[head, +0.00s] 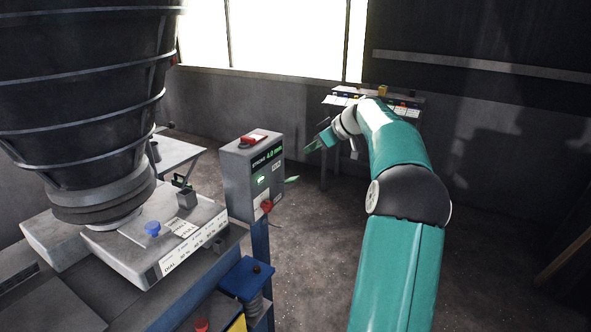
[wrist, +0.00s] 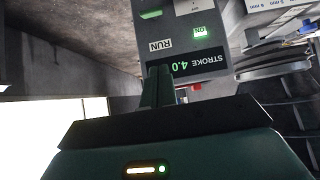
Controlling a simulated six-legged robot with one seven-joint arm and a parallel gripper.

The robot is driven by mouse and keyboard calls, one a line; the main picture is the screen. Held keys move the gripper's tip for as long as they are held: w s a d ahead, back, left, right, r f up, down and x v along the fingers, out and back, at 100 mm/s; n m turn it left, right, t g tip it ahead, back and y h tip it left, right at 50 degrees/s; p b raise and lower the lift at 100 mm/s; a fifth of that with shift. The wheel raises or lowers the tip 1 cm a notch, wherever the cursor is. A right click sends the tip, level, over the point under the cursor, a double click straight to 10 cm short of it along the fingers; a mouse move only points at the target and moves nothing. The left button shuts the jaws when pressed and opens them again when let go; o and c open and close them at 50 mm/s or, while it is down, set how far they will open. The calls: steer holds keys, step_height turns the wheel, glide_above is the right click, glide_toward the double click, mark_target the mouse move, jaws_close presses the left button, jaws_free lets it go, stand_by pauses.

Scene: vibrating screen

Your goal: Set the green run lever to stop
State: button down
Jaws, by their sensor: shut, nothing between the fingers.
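The grey control box (head: 240,182) stands on a blue post in the middle of the head view. The green run lever (head: 292,179) sticks out from its right side. In the wrist view the box face (wrist: 207,60) appears upside down, with the green lever (wrist: 150,14) at the top edge near the "RUN" label. A green "ON" lamp (wrist: 200,31) is lit. My gripper (head: 309,148) is shut and empty, right of the box and a little above the lever. Its closed fingers (wrist: 158,72) show in the wrist view beside the "STROKE 4.0" display, apart from the lever.
A red part (head: 253,138) sits on the box top, and a red knob (head: 267,205) is low on its face. The large dark ribbed machine (head: 75,90) fills the left. A bench (head: 420,101) with small items stands behind my arm. Floor right of the box is clear.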

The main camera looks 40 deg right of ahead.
glide_above(296, 178)
steer(key=w, duration=0.1)
steer(key=f, duration=0.4)
steer(key=a+f, duration=0.1)
steer(key=f, duration=0.1)
steer(key=shift+w+f, duration=0.2)
steer(key=shift+s+d+f, duration=0.2)
steer(key=shift+s+f, duration=0.1)
steer(key=shift+f, duration=0.3)
steer(key=shift+s+d+f, duration=0.15)
steer(key=shift+s+f, duration=0.15)
steer(key=shift+f, duration=0.25)
steer(key=shift+s+f, duration=0.2)
steer(key=shift+f, duration=0.5)
steer(key=shift+s, duration=0.1)
steer(key=shift+s+d+f+t, duration=0.1)
steer(key=shift+s+f+t, duration=0.05)
steer(key=shift+t, duration=0.15)
